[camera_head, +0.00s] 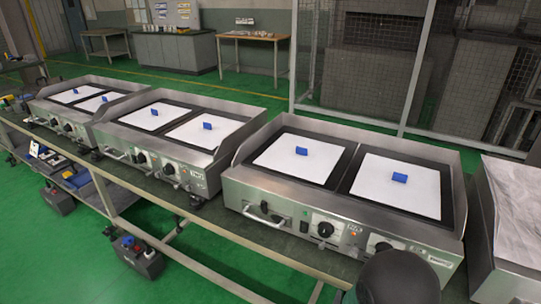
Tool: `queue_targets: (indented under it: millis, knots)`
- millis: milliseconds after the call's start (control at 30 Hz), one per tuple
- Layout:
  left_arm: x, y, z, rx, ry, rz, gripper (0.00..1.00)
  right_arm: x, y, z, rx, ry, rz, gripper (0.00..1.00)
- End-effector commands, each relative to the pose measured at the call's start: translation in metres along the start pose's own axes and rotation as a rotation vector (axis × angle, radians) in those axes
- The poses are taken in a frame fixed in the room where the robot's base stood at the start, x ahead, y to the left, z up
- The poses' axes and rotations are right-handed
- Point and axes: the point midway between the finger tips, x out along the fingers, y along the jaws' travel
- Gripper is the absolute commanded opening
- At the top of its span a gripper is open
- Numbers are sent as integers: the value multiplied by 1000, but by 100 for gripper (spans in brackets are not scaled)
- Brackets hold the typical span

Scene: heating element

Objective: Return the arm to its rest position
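The nearest heating unit (285,205) is a steel box with two dark plates, a raised rim and front knobs. A white sheet (280,165) lies on its left plate and another white sheet (420,200) on its right plate. A blue block (301,151) sits on the left sheet and a blue block (399,178) on the right one. A dark rounded shape at the bottom edge, seemingly part of my arm, covers the unit's lower right front. Neither of my grippers shows.
Two similar units (178,165) stand to the left on the same long bench (235,230). A steel box with a crumpled sheet (516,200) stands at the right edge. Dark toolboxes (138,256) are low at left. Metal mesh fencing (378,70) rises behind.

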Motion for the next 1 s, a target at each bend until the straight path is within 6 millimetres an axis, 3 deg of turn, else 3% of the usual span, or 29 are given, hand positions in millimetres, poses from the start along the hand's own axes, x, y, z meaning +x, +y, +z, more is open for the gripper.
queue_targets:
  millis: [100,233,367,567,600,767,1000]
  knots:
    - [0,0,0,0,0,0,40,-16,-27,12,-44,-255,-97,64]
    - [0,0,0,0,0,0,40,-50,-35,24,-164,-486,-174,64]
    - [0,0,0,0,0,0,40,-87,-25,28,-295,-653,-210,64]
    - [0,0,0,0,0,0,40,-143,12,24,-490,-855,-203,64]
    - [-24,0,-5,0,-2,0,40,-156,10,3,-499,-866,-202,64]
    - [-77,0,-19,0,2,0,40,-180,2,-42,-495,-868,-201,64]
    - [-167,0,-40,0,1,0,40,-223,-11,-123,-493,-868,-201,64]
